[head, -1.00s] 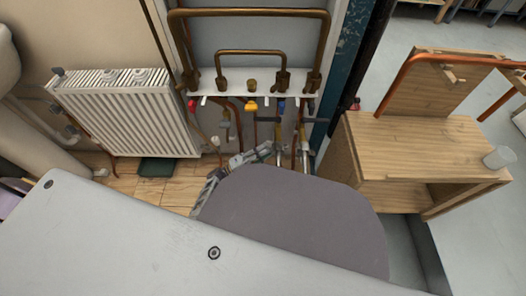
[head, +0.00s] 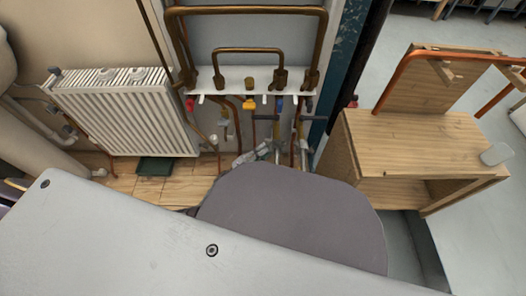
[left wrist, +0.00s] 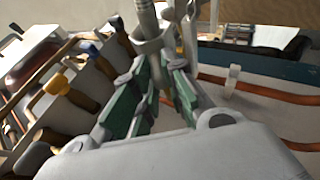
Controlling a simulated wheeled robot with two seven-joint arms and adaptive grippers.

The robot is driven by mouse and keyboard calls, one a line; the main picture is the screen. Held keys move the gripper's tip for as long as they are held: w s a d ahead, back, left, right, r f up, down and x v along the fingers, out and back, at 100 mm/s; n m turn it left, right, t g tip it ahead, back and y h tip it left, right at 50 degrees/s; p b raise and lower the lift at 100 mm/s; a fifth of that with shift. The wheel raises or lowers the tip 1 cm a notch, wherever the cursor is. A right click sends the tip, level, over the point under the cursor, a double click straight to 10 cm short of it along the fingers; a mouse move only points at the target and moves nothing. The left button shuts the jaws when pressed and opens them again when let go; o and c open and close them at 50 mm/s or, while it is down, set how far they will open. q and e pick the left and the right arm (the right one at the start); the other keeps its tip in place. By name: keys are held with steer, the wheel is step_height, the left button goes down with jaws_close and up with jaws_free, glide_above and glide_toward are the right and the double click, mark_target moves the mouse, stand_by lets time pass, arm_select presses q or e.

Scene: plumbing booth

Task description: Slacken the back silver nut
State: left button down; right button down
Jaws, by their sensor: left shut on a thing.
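Silver fittings and nuts (head: 277,148) sit on the pipes below the white manifold plate (head: 255,78) in the head view. My left gripper (head: 246,158) reaches in among them, mostly hidden behind my grey arm link. In the left wrist view its green-padded fingers (left wrist: 158,72) are closed around silver metal, which I take to be the back silver nut (left wrist: 151,45) on an upright silver pipe. The contact between the pads is partly hidden. My right gripper is not in view.
Red, yellow and blue valve handles hang below the plate, the yellow one (head: 249,104) near its middle. A white radiator (head: 125,112) stands at left, a wooden bench (head: 420,143) at right. Copper pipes (left wrist: 260,92) pass close beside the fingers.

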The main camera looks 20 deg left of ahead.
arm_select(q)
steer(key=shift+d+f, duration=0.1)
stand_by(0.5)
steer(key=c, duration=1.5)
jaws_free()
steer(key=shift+o, duration=0.2)
steer(key=s+a+f, duration=0.2)
steer(key=s+a, duration=0.9)
steer(key=a, duration=0.1)
steer(key=shift+f, duration=0.35)
steer(key=shift+d, duration=0.1)
